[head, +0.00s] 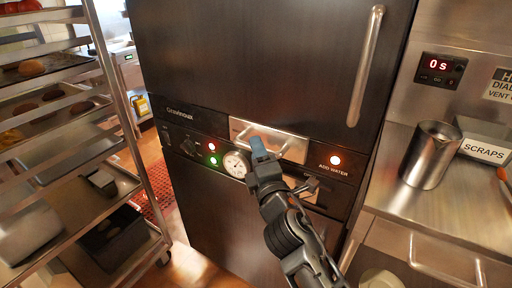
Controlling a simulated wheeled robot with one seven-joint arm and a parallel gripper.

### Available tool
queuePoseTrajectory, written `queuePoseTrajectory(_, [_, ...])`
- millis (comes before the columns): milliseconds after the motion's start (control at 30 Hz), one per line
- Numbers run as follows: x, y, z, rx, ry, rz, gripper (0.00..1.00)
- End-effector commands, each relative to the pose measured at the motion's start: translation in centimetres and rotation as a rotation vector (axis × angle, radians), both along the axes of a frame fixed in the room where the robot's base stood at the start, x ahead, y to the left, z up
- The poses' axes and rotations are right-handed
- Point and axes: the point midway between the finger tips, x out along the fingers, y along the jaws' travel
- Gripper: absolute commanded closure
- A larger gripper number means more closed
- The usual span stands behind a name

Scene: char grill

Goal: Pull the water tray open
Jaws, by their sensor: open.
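The water tray (289,146) shows as a silver front panel set in the dark cabinet, below its big door, and it looks shut. A label reading ADD WATER and a lit red lamp are to its right. My gripper (259,147) is in front of the panel's lower left part, its blue-grey fingertip overlapping the panel in the picture. I cannot tell if it touches the panel. My gripper is open and nothing shows held in it. My arm hides part of the front below the tray.
A gauge (236,164) and lit lamps are left of my gripper. A rack (127,103) with trays of buns stands at the left. A steel pitcher (430,155) and a SCRAPS bin (484,148) are on the right counter. The cabinet door's handle (366,66) is above right.

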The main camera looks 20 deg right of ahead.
Motion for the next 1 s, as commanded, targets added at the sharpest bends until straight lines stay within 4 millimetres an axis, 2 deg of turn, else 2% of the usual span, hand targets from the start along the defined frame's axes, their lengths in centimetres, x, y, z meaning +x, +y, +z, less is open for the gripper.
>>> queuePoseTrajectory(200, [1.7, -0.3, 0.2, 0.001, 0.0, 0.0, 0.56])
queuePoseTrajectory(500, [1.8, -0.3, 0.2, 0.001, 0.001, 0.0, 0.56])
queuePoseTrajectory(900, [1.8, -0.3, 0.2, 0.002, 0.001, 0.0, 0.94])
queuePoseTrajectory(1000, [1.8, -0.3, 0.2, 0.002, 0.001, 0.0, 1.0])
